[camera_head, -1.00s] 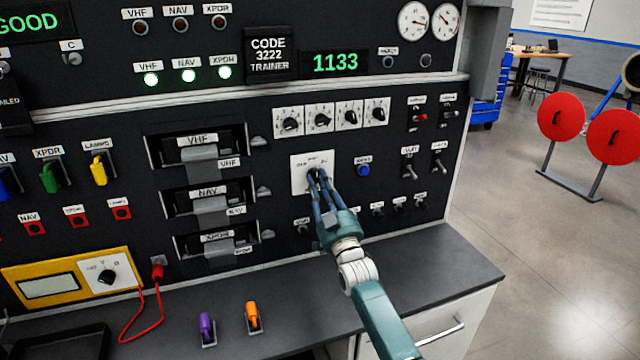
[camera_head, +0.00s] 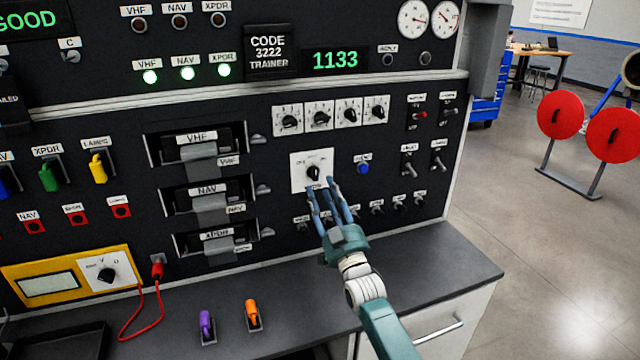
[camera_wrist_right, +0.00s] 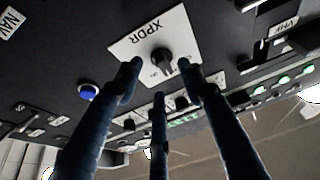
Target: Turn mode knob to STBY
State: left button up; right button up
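The mode knob (camera_head: 313,172) is a black knob on a white square plate (camera_head: 300,184) in the middle of the dark panel. Small labels run along the plate's upper edge, too small to read surely. In the right wrist view the knob (camera_wrist_right: 162,60) sits on its plate marked XPDR, beyond the fingertips. My right gripper (camera_head: 322,186) is open and empty, its blue fingers spread just below and in front of the knob, apart from it. The fingers also show spread in the right wrist view (camera_wrist_right: 160,80). My left gripper is not in view.
A row of code knobs (camera_head: 348,115) is above the plate, a blue button (camera_head: 363,169) to its right and small toggles (camera_head: 377,207) below right. Module slots with handles (camera_head: 207,205) are at left.

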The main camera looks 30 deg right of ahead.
jog(key=v, duration=0.7)
jog(key=shift+s, duration=0.35)
jog(key=shift+a+f, duration=0.15)
jog(key=shift+f, duration=0.1)
